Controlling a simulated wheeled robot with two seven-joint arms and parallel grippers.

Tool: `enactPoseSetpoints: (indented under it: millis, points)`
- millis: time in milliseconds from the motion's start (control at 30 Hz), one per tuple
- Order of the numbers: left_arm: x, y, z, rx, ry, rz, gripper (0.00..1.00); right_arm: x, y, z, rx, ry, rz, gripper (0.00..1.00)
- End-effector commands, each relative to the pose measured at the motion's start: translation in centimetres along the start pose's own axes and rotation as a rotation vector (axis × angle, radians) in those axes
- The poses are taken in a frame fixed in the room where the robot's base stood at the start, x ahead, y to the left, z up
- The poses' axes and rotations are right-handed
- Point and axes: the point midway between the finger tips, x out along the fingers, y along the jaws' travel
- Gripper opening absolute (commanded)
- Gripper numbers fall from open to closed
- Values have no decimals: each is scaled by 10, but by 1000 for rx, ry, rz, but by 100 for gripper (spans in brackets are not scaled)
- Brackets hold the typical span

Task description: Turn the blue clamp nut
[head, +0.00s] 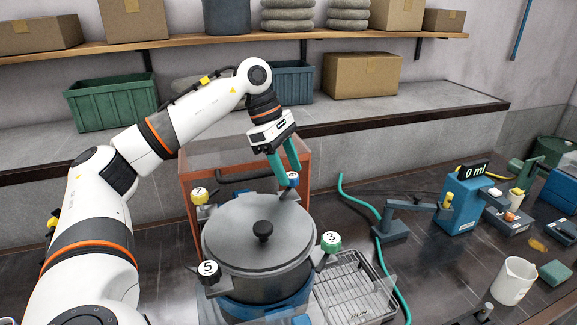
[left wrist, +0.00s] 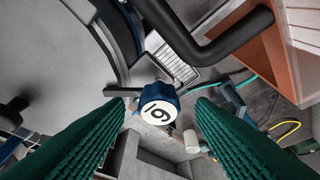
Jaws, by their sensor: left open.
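The blue clamp nut (head: 293,178) sits at the back right rim of the lidded grey pot (head: 258,235). In the left wrist view the nut (left wrist: 158,93) shows its white numbered face between my fingertips, with a visible gap on each side. My left gripper (head: 286,168) is open, its teal fingers reaching down over the nut; its ridged fingers also show in the left wrist view (left wrist: 160,106). Other clamp nuts on the rim are yellow (head: 199,195), black (head: 208,271) and green (head: 331,241). My right gripper is not in view.
An orange-framed clear guard (head: 187,225) stands behind the pot, with a dark pipe (head: 248,177) near it. A wire rack (head: 355,290) and a green hose (head: 377,225) lie right of the pot. A blue dosing unit (head: 460,203) and a white beaker (head: 514,281) stand farther right.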

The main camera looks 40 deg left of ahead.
Motion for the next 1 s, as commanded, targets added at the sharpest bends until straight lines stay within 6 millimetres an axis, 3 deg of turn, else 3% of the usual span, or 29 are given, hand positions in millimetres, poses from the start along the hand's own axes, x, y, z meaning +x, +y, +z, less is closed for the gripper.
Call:
enactPoseSetpoints:
  millis: [400, 667, 1000]
  points:
    - [10, 0, 0, 0, 0, -1, 50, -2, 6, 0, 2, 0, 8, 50]
    - [9, 0, 0, 0, 0, -1, 8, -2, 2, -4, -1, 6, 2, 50]
    - [10, 0, 1, -39, -1, -18, 5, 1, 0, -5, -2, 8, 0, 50]
